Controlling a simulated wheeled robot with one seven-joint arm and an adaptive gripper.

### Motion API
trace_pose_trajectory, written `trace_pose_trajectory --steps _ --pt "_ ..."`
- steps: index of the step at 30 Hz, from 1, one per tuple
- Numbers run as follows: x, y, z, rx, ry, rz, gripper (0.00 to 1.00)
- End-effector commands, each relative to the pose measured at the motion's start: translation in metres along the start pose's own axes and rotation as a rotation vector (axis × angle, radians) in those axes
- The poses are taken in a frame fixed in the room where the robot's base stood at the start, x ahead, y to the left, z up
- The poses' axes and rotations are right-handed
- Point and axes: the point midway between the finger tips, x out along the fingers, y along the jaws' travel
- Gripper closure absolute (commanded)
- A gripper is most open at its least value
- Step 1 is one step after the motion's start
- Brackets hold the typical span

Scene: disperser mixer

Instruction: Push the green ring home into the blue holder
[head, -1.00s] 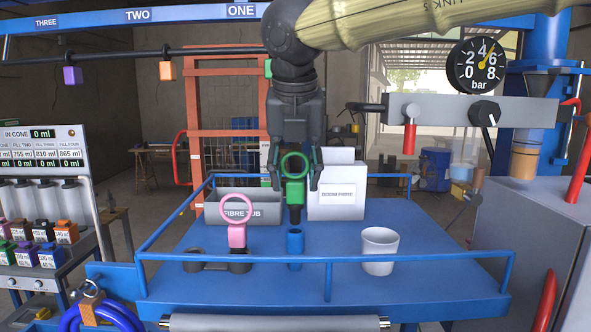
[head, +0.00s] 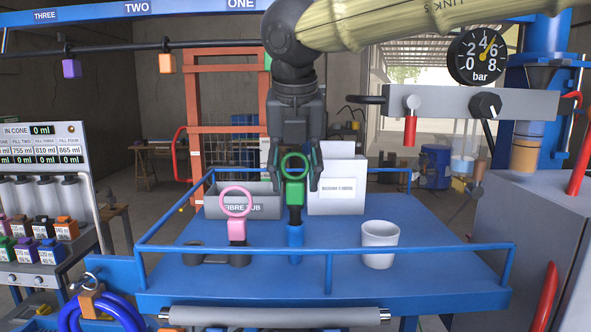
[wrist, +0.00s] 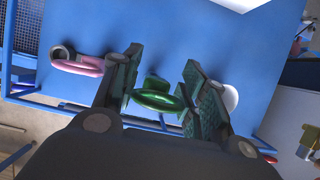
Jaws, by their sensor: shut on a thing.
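The green ring (head: 294,193) stands upright on its green block, with a dark stem below. My gripper (head: 294,186) is around it from above, one finger on each side, and is shut on it. The blue holder (head: 295,238) is a small upright cylinder on the blue table, directly under the stem. The stem's lower end is at the holder's mouth; I cannot tell how far inside it is. In the wrist view the green ring (wrist: 157,101) lies between my gripper's two fingers (wrist: 160,82), and the holder is hidden.
A white cup (head: 380,245) stands right. A grey fibre tub (head: 225,207) and a white box (head: 337,190) are behind. A blue rail (head: 420,246) edges the table.

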Motion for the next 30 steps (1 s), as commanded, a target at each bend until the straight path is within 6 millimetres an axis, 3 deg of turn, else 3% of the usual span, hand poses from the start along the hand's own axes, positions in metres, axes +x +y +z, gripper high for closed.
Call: trace_pose_trajectory --steps 30 --pt "0.018 0.0 -0.007 0.0 0.0 0.0 0.82"
